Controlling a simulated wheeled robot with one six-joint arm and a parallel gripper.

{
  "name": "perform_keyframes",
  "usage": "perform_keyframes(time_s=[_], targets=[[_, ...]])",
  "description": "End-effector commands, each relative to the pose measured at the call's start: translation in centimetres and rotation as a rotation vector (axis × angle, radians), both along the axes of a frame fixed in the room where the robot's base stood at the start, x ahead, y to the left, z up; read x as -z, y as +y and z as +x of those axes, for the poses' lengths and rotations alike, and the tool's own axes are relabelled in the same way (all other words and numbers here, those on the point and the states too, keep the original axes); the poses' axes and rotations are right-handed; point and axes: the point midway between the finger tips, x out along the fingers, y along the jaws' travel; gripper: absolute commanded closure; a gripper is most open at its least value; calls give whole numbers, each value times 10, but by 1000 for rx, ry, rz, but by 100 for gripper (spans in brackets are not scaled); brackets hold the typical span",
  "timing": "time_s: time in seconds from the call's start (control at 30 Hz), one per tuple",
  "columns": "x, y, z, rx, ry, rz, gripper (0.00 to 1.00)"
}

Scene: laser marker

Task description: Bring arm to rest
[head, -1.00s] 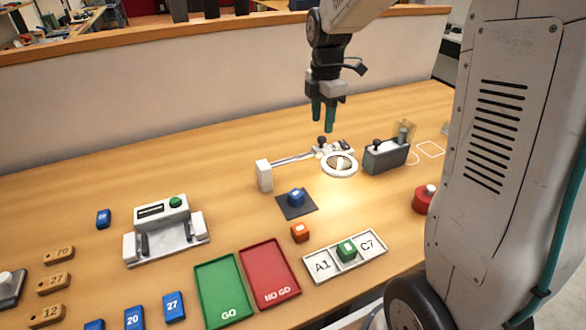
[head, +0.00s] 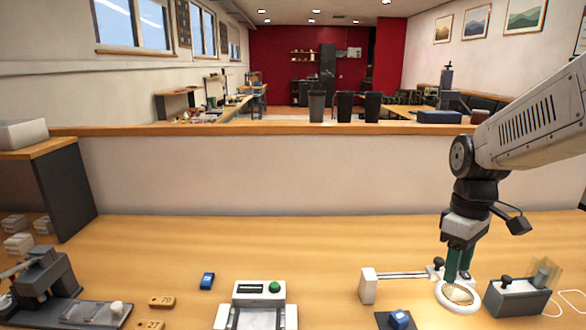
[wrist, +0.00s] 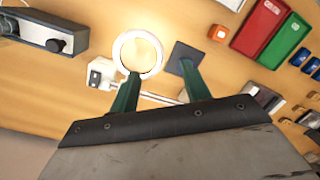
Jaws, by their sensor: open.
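My gripper (head: 459,265) is open and empty. In the head view it points down over the right part of the bench, in front of the back panel, with its green fingers overlapping the ring magnifier lamp (head: 459,296). In the wrist view my gripper (wrist: 159,93) has its two green fingers spread apart with nothing between them. The lit ring lamp (wrist: 138,52) shows beyond the left finger, and a dark square pad (wrist: 181,55) lies beyond the right finger.
A dark grey box (head: 515,300) stands right of the lamp. A white device with a green button (head: 258,295), a blue block (head: 207,281) and wooden number tags (head: 162,302) are further left. Green (wrist: 258,28) and red (wrist: 289,8) trays show in the wrist view.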

Motion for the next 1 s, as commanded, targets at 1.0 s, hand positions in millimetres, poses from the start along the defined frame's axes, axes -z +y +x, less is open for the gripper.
perform_keyframes(time_s=[1.0], targets=[[-51,54,-190,623,-219,-19,53]])
